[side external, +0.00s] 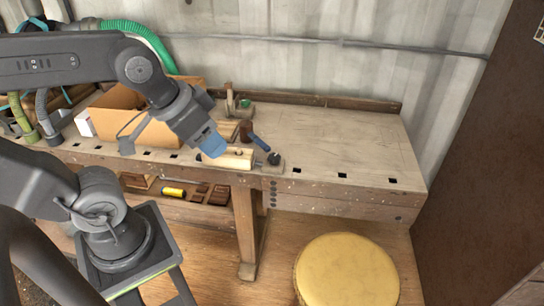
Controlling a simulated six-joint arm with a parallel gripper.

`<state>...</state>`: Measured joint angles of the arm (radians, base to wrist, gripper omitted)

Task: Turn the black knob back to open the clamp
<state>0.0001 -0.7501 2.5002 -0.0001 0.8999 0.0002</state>
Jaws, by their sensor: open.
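The black knob (274,158) sits at the right end of the clamp, near the front edge of the workbench. A pale wooden block (238,159) lies just left of the knob, in line with it. Whether the clamp presses on the block is too small to tell. My gripper (214,150) is open, with a blue part at its end, over the left end of the block and left of the knob. Its fingertips are hard to make out, and I cannot tell whether they touch the block. Nothing shows held in it.
The workbench (340,145) is bare to the right, with square holes along its front. A blue-handled tool (260,142) lies close behind the knob. A cardboard box (150,133) stands left of my gripper. A yellow round stool (347,272) stands in front.

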